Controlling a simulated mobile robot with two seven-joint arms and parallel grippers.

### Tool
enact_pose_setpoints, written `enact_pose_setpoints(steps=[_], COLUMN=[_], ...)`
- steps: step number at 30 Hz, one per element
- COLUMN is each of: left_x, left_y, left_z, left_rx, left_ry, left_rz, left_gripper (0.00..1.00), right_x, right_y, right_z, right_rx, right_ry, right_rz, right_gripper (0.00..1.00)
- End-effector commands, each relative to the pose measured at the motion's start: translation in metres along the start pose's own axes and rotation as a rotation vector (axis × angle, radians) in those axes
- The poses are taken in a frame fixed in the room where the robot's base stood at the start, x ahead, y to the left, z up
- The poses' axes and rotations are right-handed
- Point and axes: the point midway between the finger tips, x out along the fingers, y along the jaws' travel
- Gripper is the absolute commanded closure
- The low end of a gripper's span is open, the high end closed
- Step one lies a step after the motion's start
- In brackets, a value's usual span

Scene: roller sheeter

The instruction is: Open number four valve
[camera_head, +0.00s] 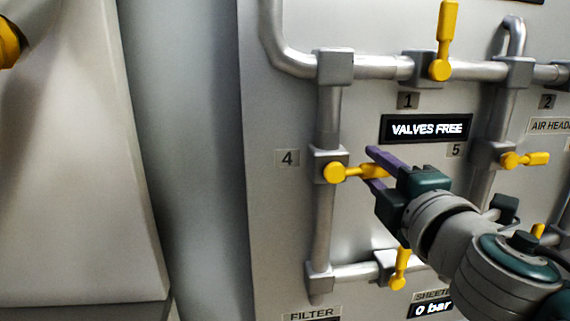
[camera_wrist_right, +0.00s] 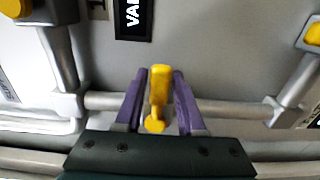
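Number four valve (camera_head: 334,172) is a yellow round knob with a lever pointing right, on a grey vertical pipe beside the label "4" (camera_head: 287,158). My right gripper (camera_head: 376,172) comes from the right, with its purple fingers above and below the lever. In the right wrist view the yellow lever (camera_wrist_right: 158,90) stands between the two purple fingers (camera_wrist_right: 158,100), with a gap showing on each side. The right gripper is open around the lever. My left gripper is in neither view.
A display (camera_head: 427,128) reads "VALVES FREE". Other yellow valve levers are at valve 1 (camera_head: 442,55), at the right (camera_head: 525,160) and below my gripper (camera_head: 400,268). Grey pipes stand out from the panel. A lower display (camera_head: 432,307) reads "0 bar".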

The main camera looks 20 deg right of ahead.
Motion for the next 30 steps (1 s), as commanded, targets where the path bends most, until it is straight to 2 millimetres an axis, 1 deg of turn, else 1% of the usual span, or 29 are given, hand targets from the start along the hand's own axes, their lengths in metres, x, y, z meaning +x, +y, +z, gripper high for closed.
enact_pose_setpoints(steps=[1,9,10,30], left_x=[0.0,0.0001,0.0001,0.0], left_y=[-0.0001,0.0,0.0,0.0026], left_z=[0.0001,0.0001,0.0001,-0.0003], left_rx=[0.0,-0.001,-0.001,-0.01], left_ry=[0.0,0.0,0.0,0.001], left_rz=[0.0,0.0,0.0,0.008], left_gripper=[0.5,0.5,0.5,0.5], right_x=[-0.0001,-0.0002,-0.0002,-0.0003], right_y=[0.0,-0.0001,-0.0001,-0.0002], right_z=[0.0,0.0,0.0,0.0], right_rx=[0.0,0.0,0.0,0.0], right_ry=[0.0,0.0,0.0,0.0], right_rz=[0.0,0.0,0.0,-0.001], right_gripper=[0.68,0.99,1.0,1.0])
